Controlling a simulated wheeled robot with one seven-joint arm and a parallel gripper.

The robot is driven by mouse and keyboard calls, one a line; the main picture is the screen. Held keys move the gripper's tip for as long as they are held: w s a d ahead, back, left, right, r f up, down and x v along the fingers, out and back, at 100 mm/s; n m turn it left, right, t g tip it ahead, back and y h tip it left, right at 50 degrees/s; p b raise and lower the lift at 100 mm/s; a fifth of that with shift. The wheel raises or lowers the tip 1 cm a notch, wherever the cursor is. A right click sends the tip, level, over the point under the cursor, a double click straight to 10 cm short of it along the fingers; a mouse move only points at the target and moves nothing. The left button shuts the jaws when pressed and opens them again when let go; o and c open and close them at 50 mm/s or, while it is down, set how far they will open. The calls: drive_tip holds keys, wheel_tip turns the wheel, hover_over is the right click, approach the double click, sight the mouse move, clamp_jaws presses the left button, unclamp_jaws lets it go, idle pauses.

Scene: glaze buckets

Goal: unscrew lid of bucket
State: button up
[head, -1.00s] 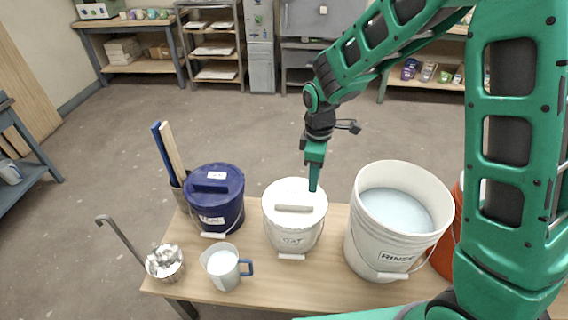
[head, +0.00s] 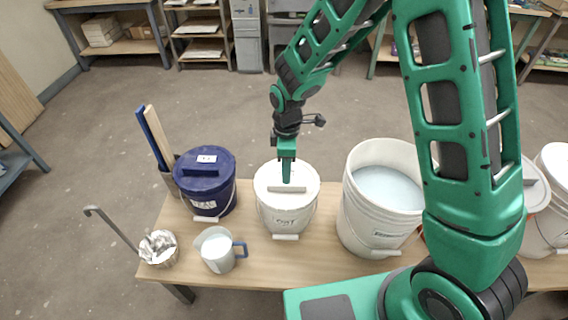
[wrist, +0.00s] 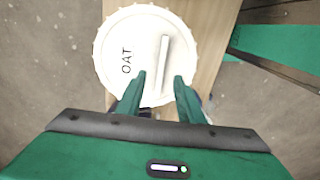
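The white bucket (head: 284,217) stands on the wooden table with its white lid (head: 302,176) on. A raised straight bar (head: 300,188) crosses the lid's top. The wrist view shows the lid (wrist: 115,70) with dark letters "OAT" and the bar (wrist: 164,55). My gripper (head: 287,180) points down over the lid at the bar. In the wrist view my gripper (wrist: 160,77) is open, its fingers apart on either side of the bar's near end, with gaps showing. I cannot tell how far the tips are above the lid. The bucket's body is mostly hidden there.
A blue lidded bucket (head: 205,187) stands left, with sticks behind it. An open bucket of pale liquid (head: 383,205) stands close on the right. A pitcher (head: 217,252) and a metal container with a ladle (head: 158,250) are at the front left.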

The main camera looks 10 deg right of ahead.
drive_tip(key=shift+f, duration=3.6)
drive_tip(key=shift+s+d+f, duration=0.1)
drive_tip(key=shift+s, duration=0.1)
clamp_jaws()
